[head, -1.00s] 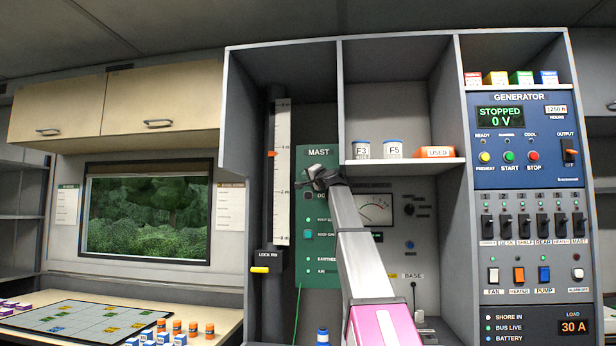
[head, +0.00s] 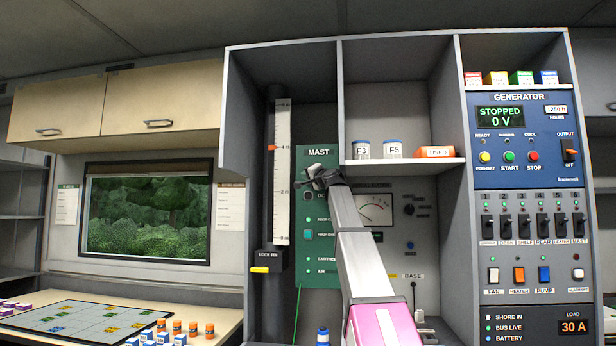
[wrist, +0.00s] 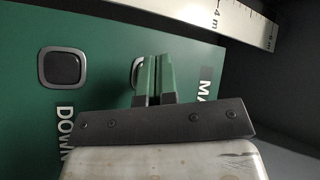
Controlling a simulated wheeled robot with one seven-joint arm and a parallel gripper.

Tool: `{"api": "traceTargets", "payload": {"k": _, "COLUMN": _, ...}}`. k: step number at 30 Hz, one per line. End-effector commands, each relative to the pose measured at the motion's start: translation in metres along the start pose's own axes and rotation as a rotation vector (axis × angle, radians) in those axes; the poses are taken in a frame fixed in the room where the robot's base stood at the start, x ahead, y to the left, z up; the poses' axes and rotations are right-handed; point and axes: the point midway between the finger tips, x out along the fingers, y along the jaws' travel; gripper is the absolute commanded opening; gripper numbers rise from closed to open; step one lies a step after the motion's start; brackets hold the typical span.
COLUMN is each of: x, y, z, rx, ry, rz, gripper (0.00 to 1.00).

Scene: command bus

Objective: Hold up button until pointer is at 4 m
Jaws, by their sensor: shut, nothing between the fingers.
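The green MAST panel (head: 318,260) stands in the cabinet's left bay. Beside it is the white scale (head: 283,215), whose orange pointer (head: 271,148) is level with the 4 m mark. My gripper (head: 318,180) is at the upper part of the panel and hides the up button in the head view. In the wrist view its shut fingers (wrist: 154,75) lie over the up button (wrist: 136,70), of which only the left rim shows. Contact is hidden. The DOWN button (wrist: 63,68) is clear of the fingers.
The lock pin's yellow handle (head: 260,269) is below the scale. A shelf (head: 405,163) with cups and a USED box is right of my gripper. The generator panel (head: 522,180) is farther right. My arm crosses the middle bay.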

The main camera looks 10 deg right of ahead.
Motion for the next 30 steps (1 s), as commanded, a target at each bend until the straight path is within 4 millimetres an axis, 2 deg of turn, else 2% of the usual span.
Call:
{"api": "traceTargets", "payload": {"k": 14, "x": -0.004, "y": -0.003, "z": 0.004, "rx": 0.001, "ry": 0.0, "rz": -0.001, "gripper": 0.0}}
{"api": "traceTargets", "payload": {"k": 30, "x": -0.035, "y": -0.025, "z": 0.026, "rx": 0.002, "ry": -0.001, "rz": -0.001, "gripper": 0.0}}
